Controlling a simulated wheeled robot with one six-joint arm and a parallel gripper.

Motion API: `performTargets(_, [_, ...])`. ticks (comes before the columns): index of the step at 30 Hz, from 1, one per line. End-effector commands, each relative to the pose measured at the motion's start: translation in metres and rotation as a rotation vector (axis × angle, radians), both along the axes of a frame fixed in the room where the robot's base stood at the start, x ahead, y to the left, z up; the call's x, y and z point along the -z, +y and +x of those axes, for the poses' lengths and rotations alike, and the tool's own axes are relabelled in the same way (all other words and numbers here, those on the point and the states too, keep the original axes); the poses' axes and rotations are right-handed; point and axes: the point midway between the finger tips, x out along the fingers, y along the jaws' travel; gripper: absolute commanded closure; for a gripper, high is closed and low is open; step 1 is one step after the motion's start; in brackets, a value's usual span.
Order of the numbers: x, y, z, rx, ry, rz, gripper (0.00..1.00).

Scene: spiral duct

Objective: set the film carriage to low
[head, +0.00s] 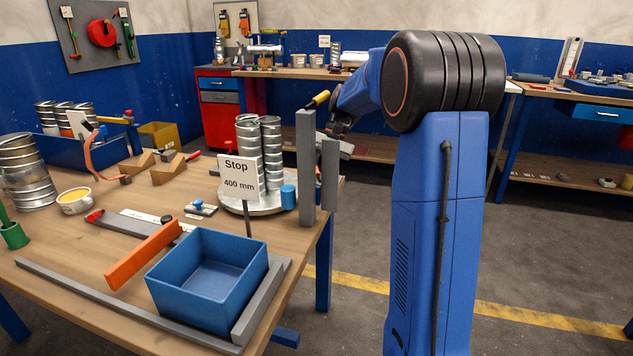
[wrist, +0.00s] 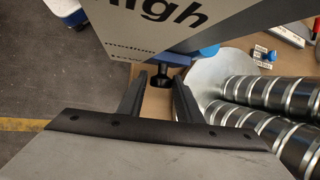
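In the wrist view, a grey panel (wrist: 165,30) carries the word "High" and a smaller line reading "medium"; lower lettering is cut off or too small. Below its edge is a blue part (wrist: 192,66) with a black knob (wrist: 160,79). I take this to be the film carriage, but cannot tell its setting. My gripper (wrist: 158,88) has its fingers apart, with the knob in the gap ahead of them; contact is not clear.
A "Stop 400 mm" sign (head: 239,178) stands in front of the ducts. A blue bin (head: 225,310), an orange bar (head: 142,256) and grey rails (head: 120,307) occupy the near table. A shorter grey post (head: 330,175) stands beside the column.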

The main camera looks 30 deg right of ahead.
Motion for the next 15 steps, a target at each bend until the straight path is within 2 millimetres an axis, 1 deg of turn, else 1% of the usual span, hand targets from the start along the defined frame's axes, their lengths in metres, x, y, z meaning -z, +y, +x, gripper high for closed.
performTargets(10, [-0.001, 0.0, 0.0, 0.0, -0.001, 0.001, 0.56])
performTargets(15, [-0.011, -0.006, 0.002, 0.001, -0.003, 0.0, 0.56])
